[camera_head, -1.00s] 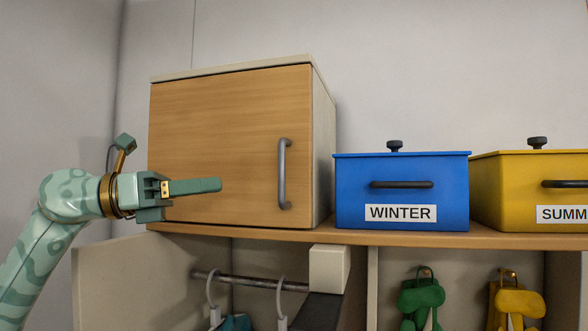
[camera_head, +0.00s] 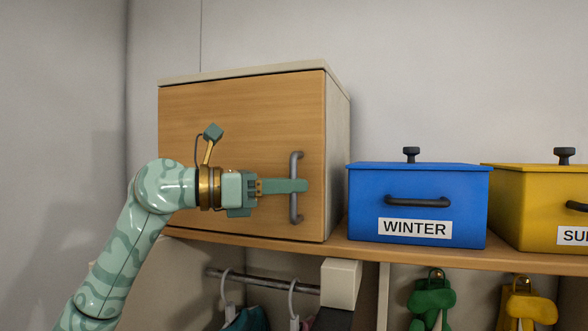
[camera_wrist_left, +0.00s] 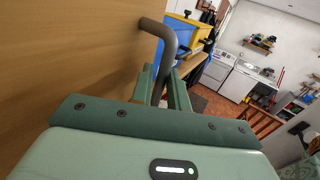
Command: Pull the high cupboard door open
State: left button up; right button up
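The high cupboard door (camera_head: 235,112) is a wood-grain panel on the front of a cream cupboard, and it is closed. Its grey vertical bar handle (camera_head: 295,162) is near the door's right edge. My left gripper (camera_head: 290,185) reaches across the door from the left, its near finger in front of the handle and hiding its middle. In the left wrist view the handle (camera_wrist_left: 166,50) passes between the two fingers of the left gripper (camera_wrist_left: 162,80), which look spread around it. Firm contact is not clear. My right gripper is not in view.
A blue WINTER box (camera_head: 417,200) and a yellow box (camera_head: 535,205) stand on the shelf (camera_head: 345,250) right of the cupboard. Below are a hanging rail (camera_head: 262,282), a cream block (camera_head: 341,283) and green and yellow hanging items. The wall above is clear.

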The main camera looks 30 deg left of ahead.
pick_arm(q)
jog(key=shift+w+d, duration=0.4)
grip_shut()
jog(key=shift+s, duration=0.15)
